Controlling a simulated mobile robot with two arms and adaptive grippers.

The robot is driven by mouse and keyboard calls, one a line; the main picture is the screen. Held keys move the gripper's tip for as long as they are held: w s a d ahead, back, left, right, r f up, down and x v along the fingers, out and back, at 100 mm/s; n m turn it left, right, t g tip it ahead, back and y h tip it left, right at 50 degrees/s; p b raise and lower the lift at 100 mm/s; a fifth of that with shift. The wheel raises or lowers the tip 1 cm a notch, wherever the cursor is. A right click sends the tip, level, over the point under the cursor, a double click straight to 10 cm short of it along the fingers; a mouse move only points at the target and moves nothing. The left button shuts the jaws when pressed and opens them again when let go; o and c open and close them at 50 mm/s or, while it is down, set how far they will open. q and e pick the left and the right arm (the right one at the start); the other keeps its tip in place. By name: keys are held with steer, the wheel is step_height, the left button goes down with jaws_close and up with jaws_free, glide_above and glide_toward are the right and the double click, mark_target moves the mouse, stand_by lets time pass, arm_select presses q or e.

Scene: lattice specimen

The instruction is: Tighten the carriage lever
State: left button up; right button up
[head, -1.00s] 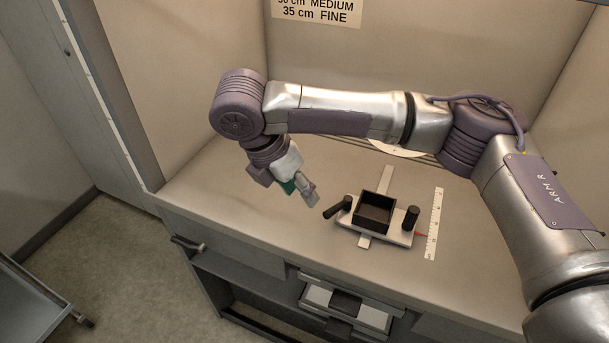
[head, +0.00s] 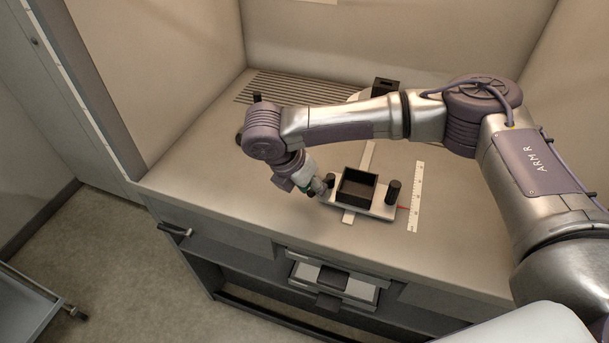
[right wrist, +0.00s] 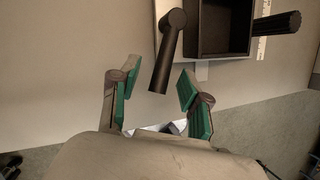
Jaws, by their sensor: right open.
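The carriage (head: 379,211) is a pale plate on a rail on the bench, with an open black box (head: 357,188) on it. The carriage lever (right wrist: 168,60) is a dark bar with a round pivot at the carriage's left end in the right wrist view. A dark ribbed knob (head: 392,191) stands at the other end. My right gripper (right wrist: 155,82) is open, its green-padded fingers on either side of the lever's free end, with gaps on both sides. In the head view the right gripper (head: 322,188) largely hides the lever. My left gripper is not in view.
A white scale (head: 416,197) lies to the right of the carriage, with a red pointer (head: 403,208) beside it. A slotted grille (head: 290,88) and a black block (head: 385,87) are at the back. The bench's left part (head: 210,165) is clear.

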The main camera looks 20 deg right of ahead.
steer(key=shift+d+f, duration=0.25)
steer(key=shift+f, duration=0.2)
jaws_close()
steer(key=shift+w+a+r+m+g+p, duration=0.2)
steer(key=shift+m+p, duration=0.2)
steer(key=shift+p, duration=0.2)
steer(key=shift+w+a+r+m+g+p, duration=0.1)
steer(key=shift+w+m+p, duration=0.1)
steer(key=shift+m+p, duration=0.3)
steer(key=shift+w+a+f+m+g+p, duration=0.2)
steer(key=shift+w+m+g+p, duration=0.2)
steer(key=shift+m+p, duration=0.25)
steer(key=shift+w+d+f, duration=0.1)
steer(key=shift+m, duration=0.25)
